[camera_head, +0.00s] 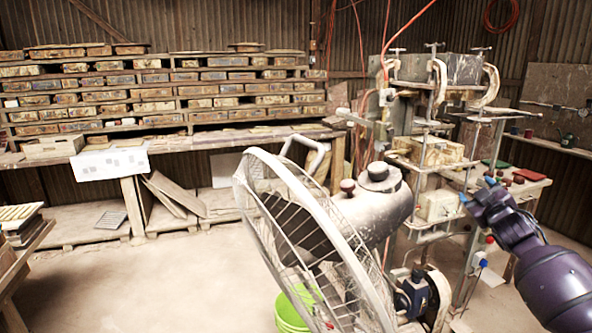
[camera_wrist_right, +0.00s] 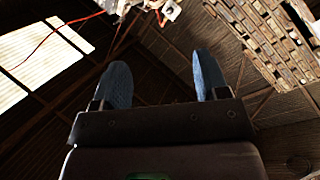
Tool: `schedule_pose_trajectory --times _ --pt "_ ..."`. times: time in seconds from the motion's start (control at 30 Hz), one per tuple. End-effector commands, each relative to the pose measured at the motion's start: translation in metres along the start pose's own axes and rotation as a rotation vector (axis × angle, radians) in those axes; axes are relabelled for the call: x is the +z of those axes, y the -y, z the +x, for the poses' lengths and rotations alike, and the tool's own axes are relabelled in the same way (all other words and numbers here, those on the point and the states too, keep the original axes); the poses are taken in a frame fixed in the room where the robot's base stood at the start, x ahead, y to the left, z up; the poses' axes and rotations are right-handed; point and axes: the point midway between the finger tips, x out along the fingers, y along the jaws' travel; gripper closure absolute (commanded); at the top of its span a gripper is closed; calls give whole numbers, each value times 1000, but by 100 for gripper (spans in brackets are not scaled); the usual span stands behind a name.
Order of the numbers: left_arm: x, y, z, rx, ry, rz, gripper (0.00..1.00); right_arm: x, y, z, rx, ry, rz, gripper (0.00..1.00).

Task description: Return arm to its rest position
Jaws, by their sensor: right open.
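My right arm comes in from the right edge in the head view, purple and dark. Its gripper (camera_head: 476,196) is beside the tile press (camera_head: 440,150), at the height of its lower blocks. In the right wrist view the right gripper (camera_wrist_right: 163,85) shows two blue fingers spread wide with nothing between them. I cannot tell from the head view whether it touches the press. My left gripper is not in the head view.
A large caged fan (camera_head: 310,240) stands in front of the press. A green bucket (camera_head: 290,312) is on the floor behind its cage. Shelves of tile molds (camera_head: 160,90) line the back wall. A side table (camera_head: 520,185) holds small red items.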

Motion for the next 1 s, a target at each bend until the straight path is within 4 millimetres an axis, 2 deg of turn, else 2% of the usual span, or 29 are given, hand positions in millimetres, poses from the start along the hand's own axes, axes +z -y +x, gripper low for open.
schedule_pose_trajectory --times 0.13,0.37,0.47,0.57,0.7,0.9,1.0 --pt "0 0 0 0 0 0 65 22 7 -3 -25 125 53 32" --pt "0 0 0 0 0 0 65 59 75 -45 -104 156 89 32" --pt "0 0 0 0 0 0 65 76 106 -70 -142 177 112 32" --pt "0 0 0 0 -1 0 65 95 143 -104 -186 206 145 32" --pt "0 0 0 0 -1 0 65 120 196 -163 -247 254 206 32" --pt "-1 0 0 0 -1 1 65 144 256 -254 -312 332 305 32" --pt "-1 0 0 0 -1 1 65 150 279 -299 -334 372 357 32"
